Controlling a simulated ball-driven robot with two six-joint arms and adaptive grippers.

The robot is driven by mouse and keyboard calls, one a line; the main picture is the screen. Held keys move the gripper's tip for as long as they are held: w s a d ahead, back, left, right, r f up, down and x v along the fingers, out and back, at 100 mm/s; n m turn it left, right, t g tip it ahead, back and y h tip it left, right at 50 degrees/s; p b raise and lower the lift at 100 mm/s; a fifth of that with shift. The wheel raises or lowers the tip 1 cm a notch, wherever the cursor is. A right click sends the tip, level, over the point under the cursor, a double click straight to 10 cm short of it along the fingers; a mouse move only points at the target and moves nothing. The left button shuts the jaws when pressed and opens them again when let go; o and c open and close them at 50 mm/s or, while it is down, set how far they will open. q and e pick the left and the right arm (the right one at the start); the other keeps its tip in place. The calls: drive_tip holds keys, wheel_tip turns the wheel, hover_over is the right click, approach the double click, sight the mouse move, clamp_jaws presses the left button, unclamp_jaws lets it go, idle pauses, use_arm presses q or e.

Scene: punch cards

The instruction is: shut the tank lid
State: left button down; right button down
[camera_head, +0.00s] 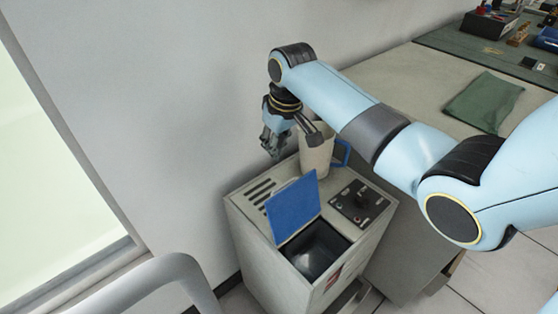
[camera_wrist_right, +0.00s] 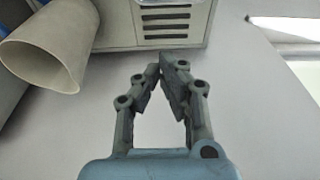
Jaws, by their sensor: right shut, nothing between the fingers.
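The blue tank lid (camera_head: 293,206) stands open, tilted up over the dark tank opening (camera_head: 316,250) in the top of a beige machine (camera_head: 262,262). My right gripper (camera_head: 274,152) is behind and above the lid, near the wall, pointing down and apart from the lid. In the right wrist view its fingertips (camera_wrist_right: 161,66) meet with nothing between them. That view shows the machine's slotted part (camera_wrist_right: 166,22) beyond the fingers, but not the lid. My left gripper is not in view.
A beige jug (camera_head: 315,152) with a blue handle stands at the machine's back, close to my right arm; it also shows in the wrist view (camera_wrist_right: 52,48). A control panel (camera_head: 357,203) is right of the lid. A bench (camera_head: 420,82) with a green cloth (camera_head: 484,102) is behind.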

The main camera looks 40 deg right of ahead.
drive_tip(key=b+x, duration=0.2)
drive_tip(key=x, duration=0.7)
drive_tip(key=shift+s+f, duration=0.1)
drive_tip(key=shift+f, duration=0.15)
drive_tip(key=s+r+p, duration=0.2)
drive_tip(key=s, duration=0.1)
drive_tip(key=shift+s+d, duration=0.1)
drive_tip(key=shift+s, duration=0.1)
